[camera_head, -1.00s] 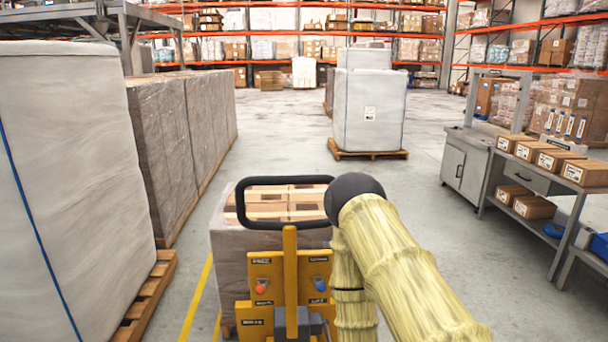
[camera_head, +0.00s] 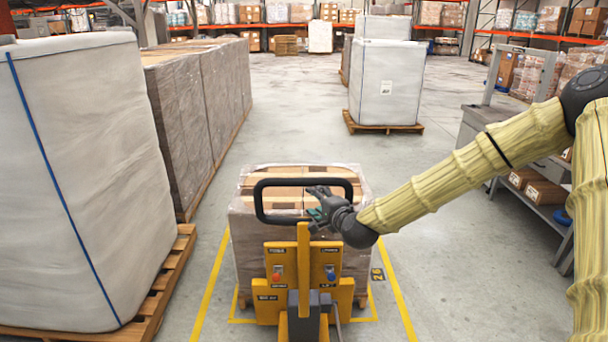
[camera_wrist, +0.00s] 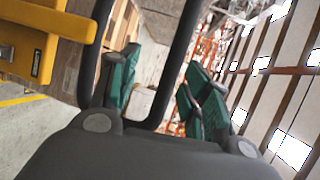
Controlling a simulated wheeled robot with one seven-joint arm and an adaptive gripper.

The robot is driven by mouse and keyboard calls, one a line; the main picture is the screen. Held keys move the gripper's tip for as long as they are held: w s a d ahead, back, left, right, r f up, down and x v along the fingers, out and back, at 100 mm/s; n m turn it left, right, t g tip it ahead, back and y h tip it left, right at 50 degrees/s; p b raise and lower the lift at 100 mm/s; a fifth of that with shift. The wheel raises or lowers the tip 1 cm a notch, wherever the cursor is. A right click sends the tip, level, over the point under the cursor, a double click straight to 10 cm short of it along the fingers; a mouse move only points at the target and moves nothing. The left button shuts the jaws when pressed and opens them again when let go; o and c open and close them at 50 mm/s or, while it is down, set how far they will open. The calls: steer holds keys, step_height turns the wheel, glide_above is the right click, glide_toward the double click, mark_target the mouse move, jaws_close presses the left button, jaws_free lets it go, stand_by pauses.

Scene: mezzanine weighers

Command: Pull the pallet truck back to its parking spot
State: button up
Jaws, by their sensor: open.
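The yellow pallet truck (camera_head: 266,298) stands at the bottom centre of the head view, with a black loop handle (camera_head: 262,203) on top. A wrapped load of boxes (camera_head: 250,240) stands just beyond it. Yellow floor lines (camera_head: 208,290) run on both sides of the load. My gripper (camera_head: 318,205) is at the right part of the handle loop. In the wrist view the green-padded fingers (camera_wrist: 158,90) are apart, with the black handle bar (camera_wrist: 180,65) passing between them. Whether the pads touch the bar cannot be told.
A tall wrapped pallet (camera_head: 90,170) and a row of wrapped pallets (camera_head: 185,110) line the left. A white wrapped pallet (camera_head: 385,85) stands further back. A grey workbench (camera_head: 490,115) with boxes is at the right. The middle floor is clear.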

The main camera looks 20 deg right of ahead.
mark_target(306, 184)
steer(key=shift+t, duration=0.3)
steer(key=shift+w+d+r+p+x, duration=0.15)
steer(key=shift+r+p+x, duration=0.45)
steer(key=shift+x, duration=1.25)
steer(key=shift+w+d+r+p+x, duration=0.1)
steer(key=shift+d+r+p+x, duration=0.1)
steer(key=shift+p+x, duration=1.2)
steer(key=shift+w+d+r+p+x, duration=0.15)
steer(key=shift+r+p+x, duration=0.25)
steer(key=shift+x, duration=1.9)
steer(key=shift+s+m, duration=0.1)
steer(key=shift+m, duration=0.2)
jaws_close()
